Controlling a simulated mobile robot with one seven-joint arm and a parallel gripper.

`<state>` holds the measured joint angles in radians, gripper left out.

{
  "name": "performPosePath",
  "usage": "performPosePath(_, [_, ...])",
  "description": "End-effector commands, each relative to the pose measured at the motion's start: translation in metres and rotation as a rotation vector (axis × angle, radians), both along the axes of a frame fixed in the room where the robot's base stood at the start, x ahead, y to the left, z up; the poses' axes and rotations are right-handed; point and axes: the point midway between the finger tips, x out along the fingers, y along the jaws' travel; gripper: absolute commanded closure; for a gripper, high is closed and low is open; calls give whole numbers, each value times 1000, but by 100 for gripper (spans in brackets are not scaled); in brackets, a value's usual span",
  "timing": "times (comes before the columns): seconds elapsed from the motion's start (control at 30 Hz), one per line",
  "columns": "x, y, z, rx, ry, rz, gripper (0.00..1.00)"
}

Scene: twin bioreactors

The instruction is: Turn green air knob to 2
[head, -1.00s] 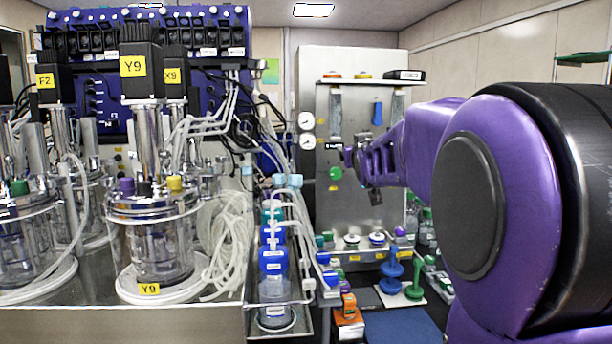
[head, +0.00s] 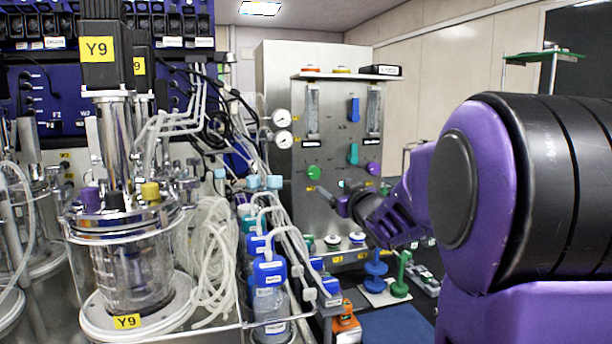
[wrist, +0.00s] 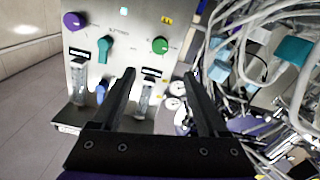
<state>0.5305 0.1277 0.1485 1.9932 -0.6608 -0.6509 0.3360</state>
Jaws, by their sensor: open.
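The round green air knob (head: 313,172) is on the steel panel, low on its left side, below a flowmeter tube. It also shows in the wrist view (wrist: 160,45), where the panel appears upside down. My gripper (head: 320,189) is in front of the panel, just below and right of the knob in the head view. In the wrist view my gripper (wrist: 160,76) is open and empty, its fingers wide apart with the knob beyond the gap. The fingers look clear of the knob. The knob's scale numbers are too small to read.
A purple knob (head: 373,169), a teal lever (head: 353,153) and a blue lever (head: 353,109) are on the same panel. Gauges (head: 282,117) and pale tubing (head: 208,255) lie left of it. A glass vessel (head: 130,265) stands at the front left.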

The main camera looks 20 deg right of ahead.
Motion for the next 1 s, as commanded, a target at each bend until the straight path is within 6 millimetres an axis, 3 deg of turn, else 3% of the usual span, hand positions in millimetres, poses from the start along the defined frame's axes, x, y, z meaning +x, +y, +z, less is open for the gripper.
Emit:
performPosePath(0.3, [70,1,-2,4,0,2,24])
performPosePath(0.6, [125,0,0,2,0,-1,24])
performPosePath(0.8, [145,0,0,1,0,0,24])
performPosePath(1.0, [151,-1,0,1,1,-1,24])
